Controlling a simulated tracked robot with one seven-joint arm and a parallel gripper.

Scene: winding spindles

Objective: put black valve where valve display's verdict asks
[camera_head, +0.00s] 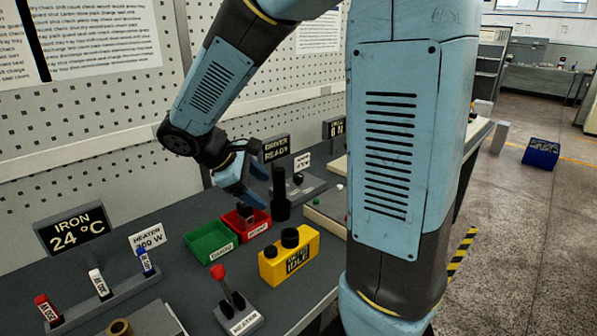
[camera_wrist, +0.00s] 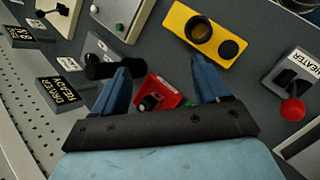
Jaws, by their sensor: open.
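A small dark block (camera_head: 246,212) sits in the red tray (camera_head: 267,222); it may be the black valve, but I cannot tell for sure. In the wrist view the dark block (camera_wrist: 150,102) shows in the red tray (camera_wrist: 176,99), between my fingers. My gripper (camera_head: 259,189) is open and empty, above the red tray. It also shows open in the wrist view (camera_wrist: 164,78). The green tray (camera_head: 208,241) stands left of the red one and looks empty. A yellow box (camera_head: 292,262) reads "IDLE" on its lower line; its upper line is unclear. I cannot identify the valve display.
A black upright handle (camera_head: 281,190) stands close right of my gripper, by the "DRIVER READY" sign (camera_head: 276,147). A perforated wall (camera_head: 120,170) backs the bench.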

